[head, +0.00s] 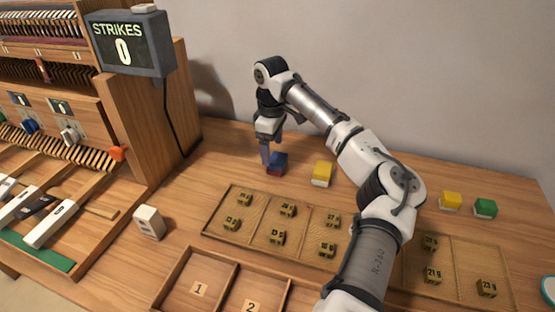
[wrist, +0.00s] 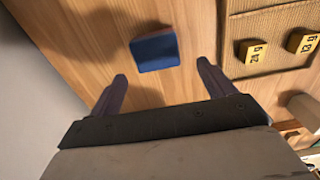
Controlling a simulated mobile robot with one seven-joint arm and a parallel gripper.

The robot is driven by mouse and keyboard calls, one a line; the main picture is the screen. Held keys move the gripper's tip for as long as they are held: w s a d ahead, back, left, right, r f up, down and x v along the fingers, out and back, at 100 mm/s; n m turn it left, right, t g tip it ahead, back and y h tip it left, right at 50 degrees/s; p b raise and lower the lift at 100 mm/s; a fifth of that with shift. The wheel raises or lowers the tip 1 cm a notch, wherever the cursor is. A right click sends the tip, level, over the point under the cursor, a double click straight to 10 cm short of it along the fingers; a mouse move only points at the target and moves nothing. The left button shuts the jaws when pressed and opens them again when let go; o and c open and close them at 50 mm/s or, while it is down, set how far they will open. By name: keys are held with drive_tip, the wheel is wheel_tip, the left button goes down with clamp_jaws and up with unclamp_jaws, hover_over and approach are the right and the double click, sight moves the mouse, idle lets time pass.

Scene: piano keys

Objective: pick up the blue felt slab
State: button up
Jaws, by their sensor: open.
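The blue felt slab (head: 280,158) lies on the wooden table, with a red part low on its near side. In the wrist view the slab (wrist: 155,53) shows its blue top and a thin reddish edge. My gripper (head: 270,157) points down over the slab in the head view and partly covers it. In the wrist view my gripper (wrist: 161,70) is open and empty. The slab is just beyond the fingertips, roughly centred between them. I cannot tell the exact height left between the fingertips and the slab.
A mesh-lined tray (head: 256,208) with several numbered blocks lies in front. The piano case (head: 150,120) with a strikes display (head: 125,45) rises at left.

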sight(274, 157)
drive_tip(key=f, duration=0.3)
drive_tip(key=shift+d+f, duration=0.15)
drive_tip(key=shift+d, duration=0.05)
drive_tip(key=c, duration=1.1)
drive_tip(key=shift+o, duration=0.2)
